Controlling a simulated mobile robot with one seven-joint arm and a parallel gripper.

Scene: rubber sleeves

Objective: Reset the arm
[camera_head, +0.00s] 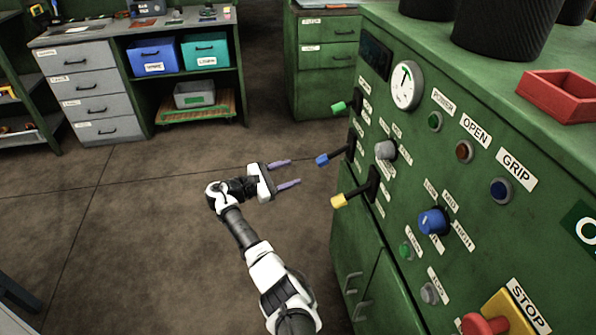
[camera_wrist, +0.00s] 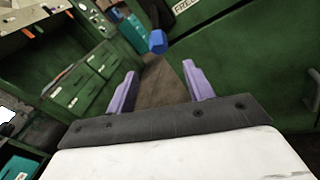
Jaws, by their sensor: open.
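My gripper (camera_head: 287,174) is open and empty, with two purple fingers, left of the green control panel (camera_head: 395,215). It hangs over the brown floor, and its fingers point toward the panel's levers. The blue-tipped lever (camera_head: 322,160) is closest, a short gap to the right of the fingertips in the head view. The yellow-tipped lever (camera_head: 339,201) is below it and the green-tipped lever (camera_head: 338,107) above it. In the wrist view, my gripper (camera_wrist: 160,80) shows both fingers apart, with a blue knob (camera_wrist: 157,41) beyond them.
The panel carries a gauge (camera_head: 404,85), several buttons, a blue dial (camera_head: 432,222) and a red stop button (camera_head: 478,324). A red tray (camera_head: 560,95) and black cylinders (camera_head: 508,28) stand on top. A workbench (camera_head: 130,38) is at the back left. The floor (camera_head: 130,215) at left is clear.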

